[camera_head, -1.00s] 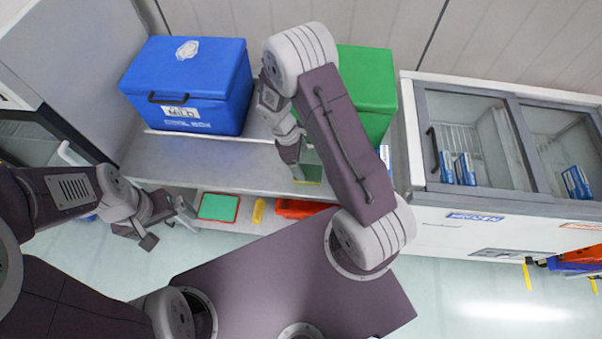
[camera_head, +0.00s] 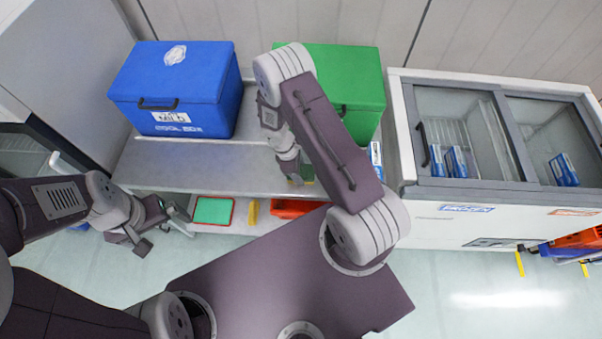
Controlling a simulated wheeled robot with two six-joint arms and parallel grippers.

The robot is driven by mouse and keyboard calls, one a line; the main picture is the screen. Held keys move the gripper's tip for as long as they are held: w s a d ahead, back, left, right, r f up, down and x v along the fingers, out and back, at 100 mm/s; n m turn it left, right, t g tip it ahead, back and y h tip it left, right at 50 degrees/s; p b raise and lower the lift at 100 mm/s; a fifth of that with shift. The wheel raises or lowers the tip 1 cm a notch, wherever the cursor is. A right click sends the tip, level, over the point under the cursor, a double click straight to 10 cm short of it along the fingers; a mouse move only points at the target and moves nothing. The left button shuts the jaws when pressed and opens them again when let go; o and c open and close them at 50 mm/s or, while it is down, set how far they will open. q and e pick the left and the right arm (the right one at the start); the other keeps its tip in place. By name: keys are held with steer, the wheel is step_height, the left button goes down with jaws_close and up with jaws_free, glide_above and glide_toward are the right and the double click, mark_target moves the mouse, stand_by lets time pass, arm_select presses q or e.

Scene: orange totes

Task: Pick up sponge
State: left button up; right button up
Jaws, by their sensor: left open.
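The sponge (camera_head: 308,173), green with a yellowish edge, is on the grey metal table (camera_head: 215,165) near its front edge. It is partly hidden behind my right gripper and arm. My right gripper (camera_head: 294,178) points down right at the sponge's left side. Its fingertips are too small and covered to tell whether they are open or shut, or touching the sponge. My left gripper (camera_head: 164,233) is open and empty, low in front of the table's left end.
A blue cool box (camera_head: 190,90) and a green box (camera_head: 350,85) stand at the table's back. The lower shelf holds a red-rimmed green tray (camera_head: 213,210), a yellow item (camera_head: 251,209) and an orange-red container (camera_head: 290,208). A glass-topped freezer (camera_head: 440,220) is at the right.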

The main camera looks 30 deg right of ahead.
steer(key=c, duration=0.4)
steer(key=shift+o, duration=0.2)
steer(key=shift+r, duration=0.35)
steer(key=r, duration=0.2)
steer(key=s+r, duration=0.1)
steer(key=r, duration=0.1)
steer(key=shift+d+b, duration=0.3)
steer(key=shift+b, duration=0.1)
steer(key=s+d+r+b, duration=0.1)
steer(key=s+d+r, duration=0.4)
steer(key=s, duration=0.4)
steer(key=shift+s+r, duration=0.15)
steer(key=shift+r, duration=0.5)
steer(key=shift+a, duration=0.1)
step_height(320, 180, up, 4)
steer(key=m+g+y, duration=0.1)
steer(key=m+y, duration=0.1)
steer(key=m, duration=0.7)
glide_above(307, 173)
steer(key=w+a, duration=0.3)
steer(key=a, duration=0.1)
steer(key=shift+s+a+r+m+g+y, duration=0.35)
steer(key=shift+s+a+r+m, duration=0.4)
steer(key=shift+m, duration=0.55)
